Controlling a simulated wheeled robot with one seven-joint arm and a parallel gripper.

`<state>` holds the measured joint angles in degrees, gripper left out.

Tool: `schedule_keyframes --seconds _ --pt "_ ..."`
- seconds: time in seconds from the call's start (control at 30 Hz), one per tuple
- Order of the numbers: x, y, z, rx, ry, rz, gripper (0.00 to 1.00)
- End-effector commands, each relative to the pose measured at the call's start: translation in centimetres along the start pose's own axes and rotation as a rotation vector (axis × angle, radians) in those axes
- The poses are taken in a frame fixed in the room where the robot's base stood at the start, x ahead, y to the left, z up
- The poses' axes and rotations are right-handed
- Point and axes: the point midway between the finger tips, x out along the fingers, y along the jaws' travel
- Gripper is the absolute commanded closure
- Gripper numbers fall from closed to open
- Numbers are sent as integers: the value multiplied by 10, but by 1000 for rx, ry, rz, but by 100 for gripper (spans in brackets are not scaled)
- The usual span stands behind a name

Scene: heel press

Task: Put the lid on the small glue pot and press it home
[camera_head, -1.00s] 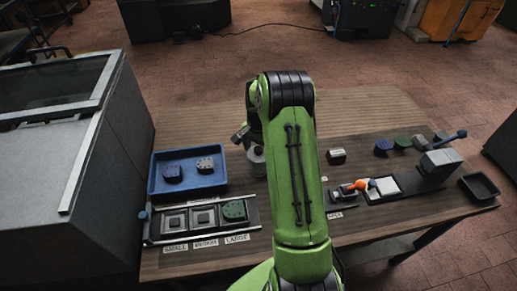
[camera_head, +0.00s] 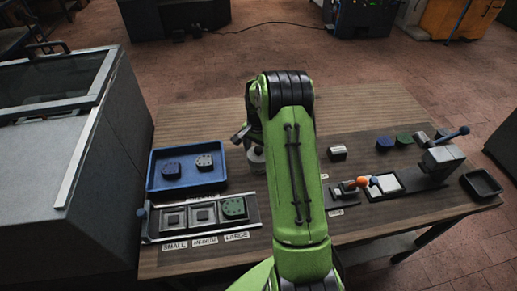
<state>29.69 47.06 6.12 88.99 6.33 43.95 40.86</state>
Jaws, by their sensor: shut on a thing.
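My gripper (camera_head: 241,133) shows only in part, as a grey piece at the left of my green arm. My arm hides its fingertips. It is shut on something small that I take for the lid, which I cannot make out. Whether the lid touches the pot is hidden.
In front is a rack (camera_head: 148,235) marked small, medium and large, with a green piece in large. A lever press (camera_head: 440,160) and black bin (camera_head: 482,183) stand at right.

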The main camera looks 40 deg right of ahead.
Motion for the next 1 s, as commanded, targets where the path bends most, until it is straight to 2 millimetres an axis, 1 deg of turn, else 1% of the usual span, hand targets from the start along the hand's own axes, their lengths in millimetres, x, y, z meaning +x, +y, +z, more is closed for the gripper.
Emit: schedule_keyframes --seconds 0.37,1.0 --pt "0 0 0 0 0 0 34" --pt "10 0 0 0 0 0 34"
